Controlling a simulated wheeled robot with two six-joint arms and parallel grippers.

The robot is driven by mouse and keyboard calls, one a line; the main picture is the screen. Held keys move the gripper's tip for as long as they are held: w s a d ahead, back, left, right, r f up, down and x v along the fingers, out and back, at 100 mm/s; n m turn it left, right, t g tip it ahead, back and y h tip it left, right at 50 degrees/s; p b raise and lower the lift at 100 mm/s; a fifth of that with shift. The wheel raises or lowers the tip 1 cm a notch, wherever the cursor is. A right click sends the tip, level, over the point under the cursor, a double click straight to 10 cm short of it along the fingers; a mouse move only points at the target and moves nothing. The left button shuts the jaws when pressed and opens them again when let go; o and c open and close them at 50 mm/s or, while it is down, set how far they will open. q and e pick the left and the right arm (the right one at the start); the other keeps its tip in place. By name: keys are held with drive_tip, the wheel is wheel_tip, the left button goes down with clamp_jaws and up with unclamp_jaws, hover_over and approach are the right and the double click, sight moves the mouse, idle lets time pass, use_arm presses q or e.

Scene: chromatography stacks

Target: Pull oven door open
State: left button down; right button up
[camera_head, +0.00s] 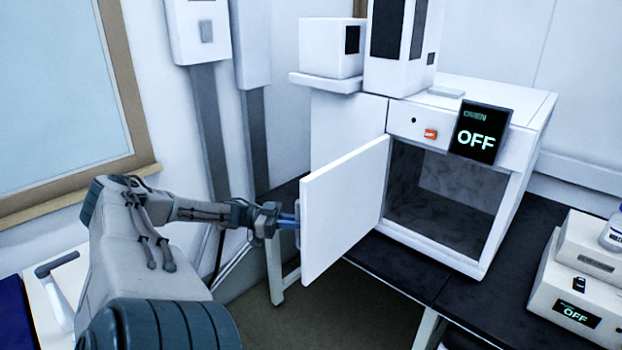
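The white oven (515,115) stands on a black bench top, with an "OFF" display (479,134) and a red switch on its front. Its white door (345,205) stands well open, swung out to the left, and the dark grey cavity (440,195) shows empty. My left gripper (290,219) reaches in from the left, at the door's outer free edge. Its blue fingertips are at a light handle (297,232) on the door's outer side. The door partly hides that handle, so whether the fingers are closed on it cannot be seen. My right gripper is not in view.
White instrument boxes (330,48) stand behind and left of the oven. Another device with an "OFF" display (575,314) sits at the right on the black bench (500,300). Grey wall columns and a framed window (55,100) are at the left.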

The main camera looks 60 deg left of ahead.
use_arm(q)
drive_tip(key=shift+a+r, duration=0.1)
drive_tip(key=shift+a, duration=1.05)
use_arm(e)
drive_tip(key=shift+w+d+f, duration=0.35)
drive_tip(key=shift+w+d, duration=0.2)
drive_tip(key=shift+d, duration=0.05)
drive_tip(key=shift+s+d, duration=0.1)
use_arm(q)
drive_tip(key=c, duration=1.7)
unclamp_jaws()
drive_tip(key=shift+o, duration=0.8)
drive_tip(key=shift+w+d, duration=0.1)
